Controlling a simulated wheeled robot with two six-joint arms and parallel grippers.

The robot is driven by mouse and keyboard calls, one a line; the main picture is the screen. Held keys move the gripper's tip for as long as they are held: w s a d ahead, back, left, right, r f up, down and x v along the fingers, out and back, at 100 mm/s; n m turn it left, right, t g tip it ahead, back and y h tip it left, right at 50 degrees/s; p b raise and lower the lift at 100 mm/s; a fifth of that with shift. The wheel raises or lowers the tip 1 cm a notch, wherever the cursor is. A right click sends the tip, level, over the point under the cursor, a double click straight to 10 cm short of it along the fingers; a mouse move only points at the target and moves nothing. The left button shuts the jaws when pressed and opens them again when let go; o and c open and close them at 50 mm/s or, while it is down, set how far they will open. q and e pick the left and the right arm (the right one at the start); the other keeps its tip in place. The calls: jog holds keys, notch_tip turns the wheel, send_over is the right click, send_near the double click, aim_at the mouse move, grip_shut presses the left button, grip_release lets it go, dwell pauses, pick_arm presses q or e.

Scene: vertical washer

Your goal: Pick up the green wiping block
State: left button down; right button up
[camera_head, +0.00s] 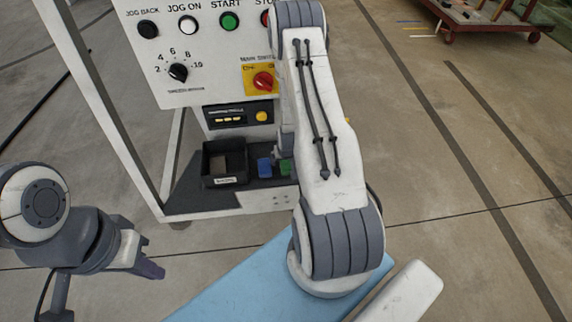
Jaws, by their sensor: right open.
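The green wiping block (286,167) sits on the dark lower shelf of the white machine stand, partly hidden by my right arm. A blue block (264,167) sits just to its left. My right arm reaches across the middle of the view. Only a sliver of my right gripper (286,148) shows at the left edge of the arm link, just above the green block; it is open. Its fingertips and any contact with the block are hidden. My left gripper (148,268) is at the lower left, away from the shelf, its jaw gap not clear.
A black bin (225,163) with a brown item stands on the shelf left of the blocks. The control panel (205,55) with buttons and a knob rises above. A light blue surface (235,285) lies in front. A red cart (485,18) stands far right.

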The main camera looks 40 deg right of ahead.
grip_shut()
jog(key=shift+r, duration=0.75)
notch_tip(320, 180, up, 3)
jog(key=shift+f+b, duration=0.15)
jog(key=shift+b, duration=0.35)
jog(key=s+d+r+p, duration=0.2)
jog(key=s+d+r, duration=0.3)
jog(key=d, duration=0.5)
jog(key=shift+s+d+r, duration=0.15)
jog(key=shift+d+r, duration=0.1)
jog(key=shift+r, duration=0.65)
